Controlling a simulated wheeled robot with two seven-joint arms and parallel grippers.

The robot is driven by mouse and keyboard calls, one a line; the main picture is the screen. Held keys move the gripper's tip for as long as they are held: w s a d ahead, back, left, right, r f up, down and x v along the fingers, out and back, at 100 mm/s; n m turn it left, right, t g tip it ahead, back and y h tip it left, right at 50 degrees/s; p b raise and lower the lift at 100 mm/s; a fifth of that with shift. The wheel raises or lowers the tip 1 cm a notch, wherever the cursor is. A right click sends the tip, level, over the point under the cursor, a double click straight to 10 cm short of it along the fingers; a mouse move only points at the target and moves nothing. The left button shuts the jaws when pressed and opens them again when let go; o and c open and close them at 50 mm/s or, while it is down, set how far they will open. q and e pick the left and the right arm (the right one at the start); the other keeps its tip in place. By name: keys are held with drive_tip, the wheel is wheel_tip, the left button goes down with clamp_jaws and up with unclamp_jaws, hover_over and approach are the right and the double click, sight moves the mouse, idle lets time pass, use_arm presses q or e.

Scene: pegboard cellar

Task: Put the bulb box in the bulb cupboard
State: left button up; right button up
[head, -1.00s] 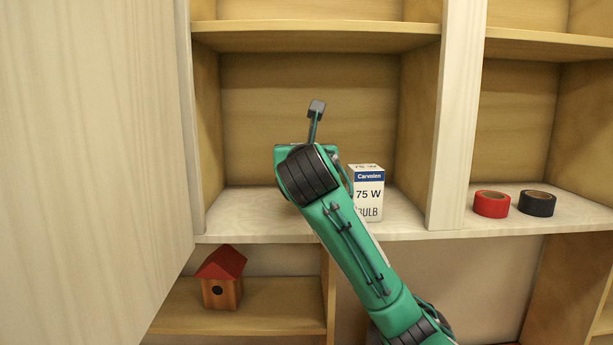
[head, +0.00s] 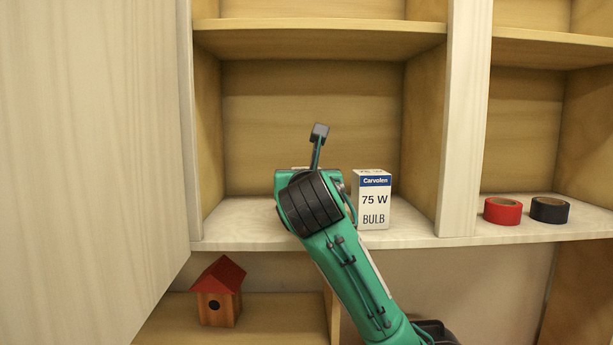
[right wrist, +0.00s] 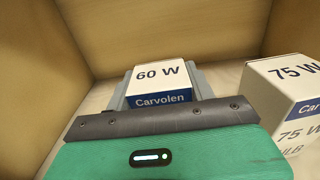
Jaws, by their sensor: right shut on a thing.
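A white and blue bulb box marked 60 W Carvolen (right wrist: 160,80) sits between the grey fingers of my right gripper (right wrist: 162,72), which is shut on it, inside a wooden compartment. In the head view my right arm reaches into the open cupboard (head: 240,228); its wrist hides the gripper and this box. A second bulb box, marked 75 W (head: 374,205), stands upright on the same shelf just right of my wrist. It also shows at the right of the wrist view (right wrist: 285,95). My left gripper is not in view.
A pale door (head: 90,150) stands open on the left. A red tape roll (head: 502,212) and a black one (head: 549,211) lie in the right compartment. A red-roofed birdhouse (head: 218,300) stands on the lower shelf. Free shelf shows left of my wrist.

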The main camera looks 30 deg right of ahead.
drive_tip(key=o, duration=0.9)
drive_tip(key=shift+w+f, duration=0.1)
drive_tip(key=shift+c, duration=0.2)
drive_tip(key=shift+o, duration=0.7)
drive_tip(key=shift+w, duration=0.1)
drive_tip(key=shift+s+r, duration=0.2)
drive_tip(key=b+v, duration=0.1)
drive_tip(key=v, duration=0.1)
drive_tip(key=b+v, duration=0.1)
drive_tip(key=v, duration=0.1)
drive_tip(key=shift+s+a+f, duration=0.2)
drive_tip(key=v, duration=0.5)
drive_tip(key=shift+r, duration=0.3)
use_arm(q)
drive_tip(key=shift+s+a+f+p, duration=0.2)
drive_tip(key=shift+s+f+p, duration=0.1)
drive_tip(key=shift+p, duration=0.45)
use_arm(e)
drive_tip(key=shift+v, duration=1.15)
drive_tip(key=shift+f, duration=0.2)
